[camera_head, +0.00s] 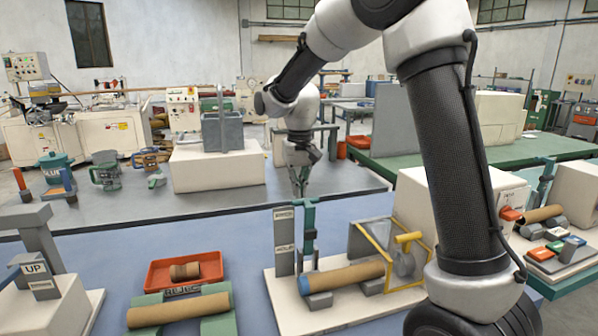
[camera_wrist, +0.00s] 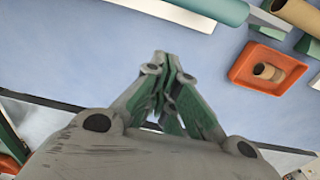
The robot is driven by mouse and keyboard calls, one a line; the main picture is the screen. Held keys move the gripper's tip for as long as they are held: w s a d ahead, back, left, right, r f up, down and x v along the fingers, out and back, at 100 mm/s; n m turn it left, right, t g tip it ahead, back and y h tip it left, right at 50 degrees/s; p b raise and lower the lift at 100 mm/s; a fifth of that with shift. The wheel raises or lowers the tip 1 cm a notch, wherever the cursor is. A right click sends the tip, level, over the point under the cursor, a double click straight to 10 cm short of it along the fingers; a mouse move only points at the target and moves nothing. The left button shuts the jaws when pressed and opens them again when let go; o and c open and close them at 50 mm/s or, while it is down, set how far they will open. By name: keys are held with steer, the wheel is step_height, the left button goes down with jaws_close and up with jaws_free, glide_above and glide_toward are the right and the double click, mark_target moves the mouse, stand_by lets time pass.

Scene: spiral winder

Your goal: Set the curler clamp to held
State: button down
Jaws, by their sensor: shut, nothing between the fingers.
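The likely curler clamp is a teal post with a short crossbar at its top (camera_head: 308,222), on a pale base at the front centre. A grey plate (camera_head: 284,235) beside it carries two labels. The lower appears to read HOLD; the upper is too small to read surely. The crossbar sits near the upper label. A brown tube (camera_head: 343,277) lies beside the post's foot. My gripper (camera_head: 300,190) is shut and empty, pointing down behind and above the post, apart from it. In the wrist view my gripper (camera_wrist: 166,62) shows closed green fingers over the blue surface.
An orange tray (camera_head: 152,276) holds a short tube piece (camera_head: 185,270). Another brown tube (camera_head: 178,310) rests in front. An UP-labelled block (camera_head: 36,268) stands left. Clear blue surface lies left of the clamp.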

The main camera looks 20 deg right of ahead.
steer(key=shift+s+r, duration=0.25)
steer(key=shift+s, duration=0.35)
steer(key=shift+s+r, duration=0.3)
steer(key=shift+s, duration=0.35)
steer(key=shift+s+r, duration=0.25)
steer(key=shift+s, duration=0.35)
steer(key=shift+s, duration=0.1)
